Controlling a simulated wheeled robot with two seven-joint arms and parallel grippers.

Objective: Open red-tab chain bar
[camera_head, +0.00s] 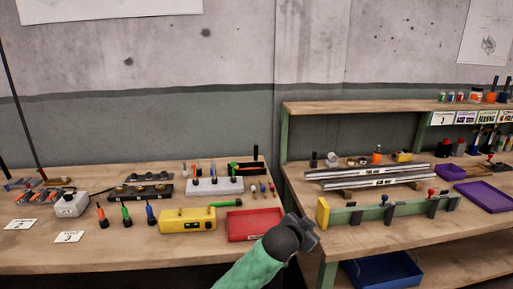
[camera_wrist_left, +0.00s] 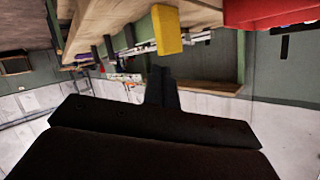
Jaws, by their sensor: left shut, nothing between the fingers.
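A long green bar (camera_head: 375,213) stands on the right bench, with a yellow block (camera_head: 323,212) at its left end and several dark brackets along it. A red-topped tab (camera_head: 432,193) rises near its right part, and a blue-topped one (camera_head: 385,198) stands left of it. I cannot make out a chain. My left gripper (camera_head: 308,232) is shut and empty, in front of the benches, just below and left of the yellow block. In the left wrist view its fingers (camera_wrist_left: 161,86) are together, and the yellow block (camera_wrist_left: 167,30) shows beyond them. My right gripper is not in view.
Two silver rails (camera_head: 370,176) lie behind the green bar. A red tray (camera_head: 254,224) and a yellow box (camera_head: 187,220) sit on the left bench. A purple tray (camera_head: 484,196) is at right, and a blue bin (camera_head: 383,270) is below. A narrow gap separates the benches.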

